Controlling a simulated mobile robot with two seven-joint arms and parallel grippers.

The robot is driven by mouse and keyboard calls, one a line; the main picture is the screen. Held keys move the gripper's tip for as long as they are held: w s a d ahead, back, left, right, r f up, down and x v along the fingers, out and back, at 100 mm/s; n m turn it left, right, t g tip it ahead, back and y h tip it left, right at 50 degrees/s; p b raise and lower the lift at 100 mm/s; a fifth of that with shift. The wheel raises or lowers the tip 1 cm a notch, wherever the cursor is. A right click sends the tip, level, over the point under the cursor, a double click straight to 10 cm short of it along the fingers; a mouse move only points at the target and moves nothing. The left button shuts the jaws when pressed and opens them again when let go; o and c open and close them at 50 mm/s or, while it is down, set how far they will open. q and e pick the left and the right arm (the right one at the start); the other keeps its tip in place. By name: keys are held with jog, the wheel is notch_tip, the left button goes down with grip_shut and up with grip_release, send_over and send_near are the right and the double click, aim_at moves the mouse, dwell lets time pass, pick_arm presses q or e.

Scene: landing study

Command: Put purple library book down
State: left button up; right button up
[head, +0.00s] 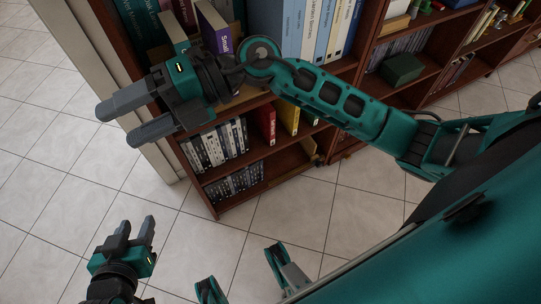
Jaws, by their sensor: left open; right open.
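A purple book (213,27) with white lettering on its spine stands on an upper shelf of the brown bookcase (284,162). It looks upright or slightly tilted, and its lower part is hidden behind my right wrist. My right gripper (118,126) is open and empty, in front of the bookcase's left side and pointing left, apart from the book. My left gripper (135,226) is open and empty, low over the tiled floor at the lower left, well away from the bookcase.
Blue and white volumes (318,28) stand right of the purple book, and teal books (141,20) stand to its left. Lower shelves hold rows of thin cases (216,146) and a red book (265,124). A dark green box (401,69) sits farther right. The tiled floor (52,190) at left is clear.

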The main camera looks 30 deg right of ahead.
jog(key=w+d+f+m+t+h, duration=0.25)
jog(key=d+m+t, duration=0.25)
jog(key=m+t, duration=0.55)
jog(key=w+d+f+m+t+h, duration=0.1)
jog(key=w+d+m+t+h, duration=0.2)
jog(key=d+m+t, duration=0.7)
jog(key=s+d+f+m+g+h, duration=0.2)
jog(key=s+f+m+g+h, duration=0.2)
jog(key=f, duration=0.5)
jog(key=s+d+f+m+g+h, duration=0.1)
jog(key=s+f+m+g+h, duration=0.3)
jog(key=f+m, duration=0.5)
jog(key=shift+s+d+f+g, duration=0.35)
jog(key=shift+s+f+g, duration=0.4)
jog(key=shift+s+g, duration=0.35)
pick_arm(q)
notch_tip(320, 180, up, 5)
jog(key=s+a+y+p, duration=0.1)
jog(key=a+p, duration=0.2)
jog(key=p, duration=0.6)
jog(key=shift+s+p, duration=0.3)
pick_arm(e)
notch_tip(320, 180, up, 5)
jog(key=s+d+h, duration=0.1)
jog(key=d, duration=0.1)
jog(key=shift+s+d+r, duration=0.2)
jog(key=shift+s+d, duration=0.1)
jog(key=shift+d, duration=0.1)
